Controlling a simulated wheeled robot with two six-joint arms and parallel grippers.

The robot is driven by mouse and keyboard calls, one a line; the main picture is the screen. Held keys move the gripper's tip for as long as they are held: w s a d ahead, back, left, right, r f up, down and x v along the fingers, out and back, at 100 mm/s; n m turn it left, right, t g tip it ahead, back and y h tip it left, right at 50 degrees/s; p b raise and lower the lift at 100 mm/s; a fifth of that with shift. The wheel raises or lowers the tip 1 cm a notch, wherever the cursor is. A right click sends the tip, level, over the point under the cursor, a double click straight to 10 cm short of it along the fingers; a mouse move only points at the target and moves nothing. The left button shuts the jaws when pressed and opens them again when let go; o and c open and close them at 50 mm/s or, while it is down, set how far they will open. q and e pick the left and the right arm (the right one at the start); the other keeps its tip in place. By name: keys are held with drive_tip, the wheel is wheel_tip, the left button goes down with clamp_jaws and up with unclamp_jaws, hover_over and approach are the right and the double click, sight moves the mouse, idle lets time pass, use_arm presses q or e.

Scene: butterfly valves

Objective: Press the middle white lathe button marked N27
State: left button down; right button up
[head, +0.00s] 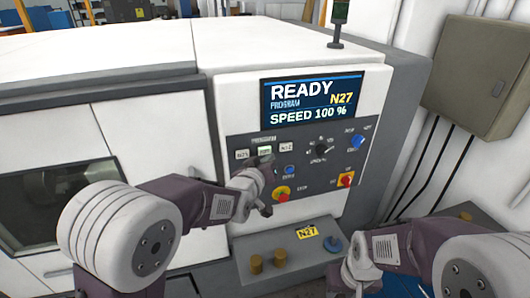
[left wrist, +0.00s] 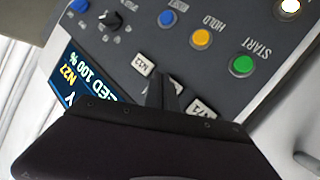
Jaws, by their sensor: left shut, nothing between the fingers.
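The lathe's control panel (head: 320,165) carries a row of three white buttons. The middle white button (head: 265,149) looks pale greenish, and its label is too small to read surely. My left gripper (head: 265,161) is shut and empty, with its tips right at the lower edge of the middle button. I cannot tell whether they touch. In the left wrist view, the shut fingers (left wrist: 161,90) cover the middle button, between a white button marked N12 (left wrist: 143,64) and another white button (left wrist: 200,108). My right gripper (head: 358,270) is low in the head view; its fingers are unclear.
The screen (head: 312,98) reads READY, PROGRAM N27, SPEED 100 %. A red emergency knob (head: 282,194) sits below my left gripper. In the wrist view, a green START button (left wrist: 243,65) and yellow HOLD button (left wrist: 201,38) are nearby. A yellow N27 tag (head: 307,232) lies on the ledge.

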use_arm(q)
drive_tip(key=s, duration=0.2)
drive_tip(key=s+d, duration=0.1)
drive_tip(key=s, duration=0.1)
drive_tip(key=shift+s+d, duration=0.1)
drive_tip(key=shift+d, duration=0.05)
idle(0.7)
drive_tip(key=a+f+n+y+b, duration=0.2)
drive_tip(key=a+f+y+b, duration=0.1)
drive_tip(key=a+f+b, duration=0.55)
drive_tip(key=s+a+f+g+y, duration=0.1)
drive_tip(key=s+a+f+g, duration=0.35)
drive_tip(key=a+f, duration=0.5)
drive_tip(key=s+f+m+g, duration=0.1)
drive_tip(key=s+f+g, duration=0.3)
drive_tip(key=s, duration=0.6)
drive_tip(key=s+f+m+g+b, duration=0.1)
drive_tip(key=s+f+m+g, duration=0.1)
drive_tip(key=s+f+g, duration=0.3)
drive_tip(key=s+f, duration=0.3)
drive_tip(key=s, duration=0.1)
drive_tip(key=shift+s+m, duration=0.3)
drive_tip(key=shift+s, duration=0.1)
